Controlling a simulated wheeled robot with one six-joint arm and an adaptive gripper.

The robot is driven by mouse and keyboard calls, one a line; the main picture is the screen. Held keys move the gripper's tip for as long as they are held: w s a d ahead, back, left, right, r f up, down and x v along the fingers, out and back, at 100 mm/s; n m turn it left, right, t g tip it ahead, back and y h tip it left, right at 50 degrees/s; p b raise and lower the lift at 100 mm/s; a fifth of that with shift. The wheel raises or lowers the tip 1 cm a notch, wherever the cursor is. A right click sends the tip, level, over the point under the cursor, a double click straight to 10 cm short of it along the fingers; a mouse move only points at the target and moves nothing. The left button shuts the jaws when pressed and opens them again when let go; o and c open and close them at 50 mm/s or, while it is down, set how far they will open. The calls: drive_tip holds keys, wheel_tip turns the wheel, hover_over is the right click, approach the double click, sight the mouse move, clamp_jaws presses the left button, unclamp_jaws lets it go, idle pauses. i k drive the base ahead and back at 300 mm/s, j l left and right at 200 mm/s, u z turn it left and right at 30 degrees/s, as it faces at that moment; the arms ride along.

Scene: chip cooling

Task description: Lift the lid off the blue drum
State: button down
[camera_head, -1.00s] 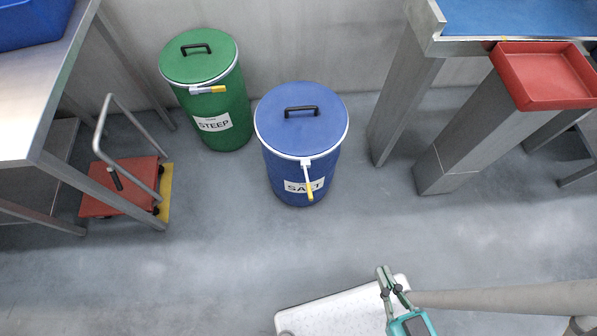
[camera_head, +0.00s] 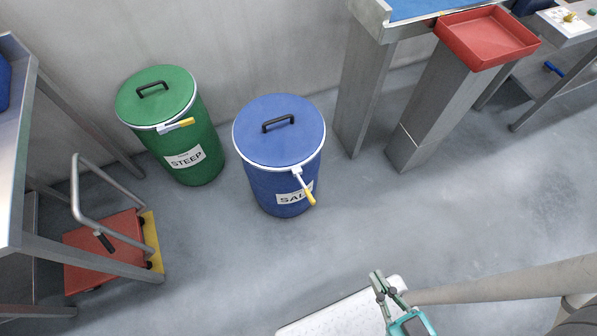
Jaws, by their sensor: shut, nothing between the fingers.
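The blue drum (camera_head: 262,185) stands upright on the floor near the wall, with a partly covered "SALT" label on its side. Its blue lid (camera_head: 262,145) sits on top with a black handle (camera_head: 278,123). A pale clamp ring (camera_head: 245,163) runs around the rim, and its lever with a yellow grip (camera_head: 309,196) hangs outward and down, angled away from the drum side. My gripper (camera_head: 377,276) is at the bottom of the view, in front of the drum and well apart from it. It is shut and empty.
A green drum (camera_head: 195,140) labelled "STEEP" stands to the left, its lever lying along the rim. A red trolley (camera_head: 100,252) and steel table (camera_head: 28,130) are at left. A red tray (camera_head: 487,37) tops a grey post at right. Floor between is clear.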

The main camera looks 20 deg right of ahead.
sight(275, 129)
drive_tip(key=i+j+z, duration=0.15)
drive_tip(key=j+z, duration=0.15)
drive_tip(key=z, duration=0.15)
drive_tip(key=i+j+z, duration=0.15)
drive_tip(key=j+z, duration=0.35)
drive_tip(key=i+j+z, duration=0.15)
drive_tip(key=j, duration=0.85)
drive_tip(key=j+z, duration=0.1)
drive_tip(key=j, duration=0.9)
drive_tip(key=i, duration=0.05)
